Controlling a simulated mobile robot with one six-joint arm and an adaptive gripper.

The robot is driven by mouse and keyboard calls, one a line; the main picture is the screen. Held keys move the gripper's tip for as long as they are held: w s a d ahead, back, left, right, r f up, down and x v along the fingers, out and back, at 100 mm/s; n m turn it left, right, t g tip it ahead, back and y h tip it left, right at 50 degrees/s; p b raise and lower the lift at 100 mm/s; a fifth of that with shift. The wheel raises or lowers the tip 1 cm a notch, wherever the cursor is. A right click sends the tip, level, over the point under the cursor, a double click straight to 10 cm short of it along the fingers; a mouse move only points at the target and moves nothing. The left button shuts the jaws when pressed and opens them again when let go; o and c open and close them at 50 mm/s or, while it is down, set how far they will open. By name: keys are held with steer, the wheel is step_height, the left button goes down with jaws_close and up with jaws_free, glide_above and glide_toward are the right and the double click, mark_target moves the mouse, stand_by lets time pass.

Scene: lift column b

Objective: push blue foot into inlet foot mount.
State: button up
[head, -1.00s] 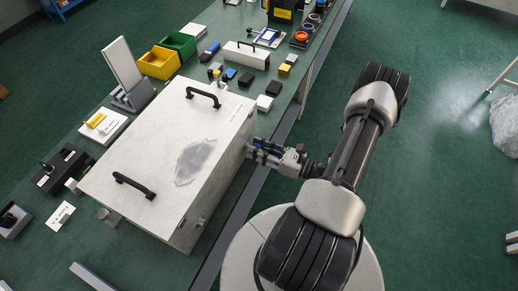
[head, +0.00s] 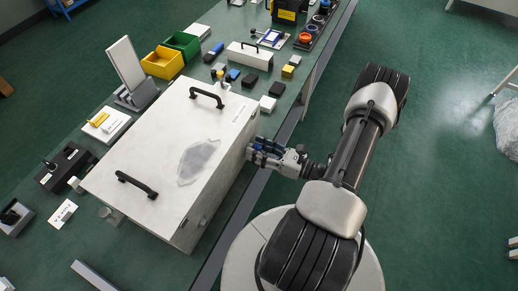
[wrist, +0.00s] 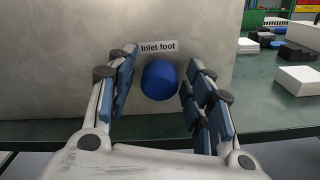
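The blue foot (wrist: 161,80) is a round blue piece against the pale side wall of the large box (wrist: 70,60), just below the label "Inlet foot" (wrist: 157,47). I cannot tell how far it stands out from the wall. The mount behind it is hidden. My gripper (wrist: 161,66) is open, with one finger on each side of the foot and a visible gap on both sides. In the head view my gripper (head: 252,149) is at the right side wall of the white box (head: 150,160); the foot is hidden there.
The box stands on a green bench (head: 222,230) and has two black handles (head: 208,97). Small blocks and a white block (head: 267,103) lie beyond the box. Yellow (head: 162,63) and green bins stand behind it.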

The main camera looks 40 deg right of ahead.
stand_by(0.3)
steer(key=v, duration=1.2)
steer(key=shift+a+r, duration=0.1)
stand_by(0.4)
